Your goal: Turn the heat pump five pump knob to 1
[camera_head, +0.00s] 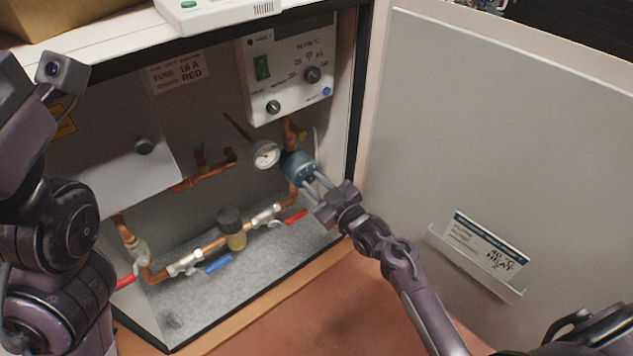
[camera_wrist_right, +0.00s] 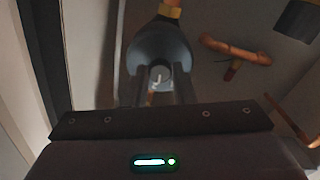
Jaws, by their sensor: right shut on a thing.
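The pump (camera_head: 299,165) is a blue-grey round body on the copper pipe at the right inside the open cabinet. It also shows in the right wrist view (camera_wrist_right: 160,50), straight ahead of the fingers. My right gripper (camera_head: 312,184) is at the front of the pump, its two fingers shut on the pump knob (camera_wrist_right: 160,76). The knob shows as a small round piece with a pale mark between the fingertips; in the head view the fingers mostly hide it. Its number scale is not readable. My left arm stands at the left edge of the head view; its gripper (camera_head: 52,72) is unclear.
A pressure gauge (camera_head: 265,154) sits just left of the pump. A white control box (camera_head: 290,72) with knobs is above. Copper pipes with a red valve handle (camera_head: 295,217) and a blue one (camera_head: 218,264) run below. The open cabinet door (camera_head: 490,130) bounds the right side.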

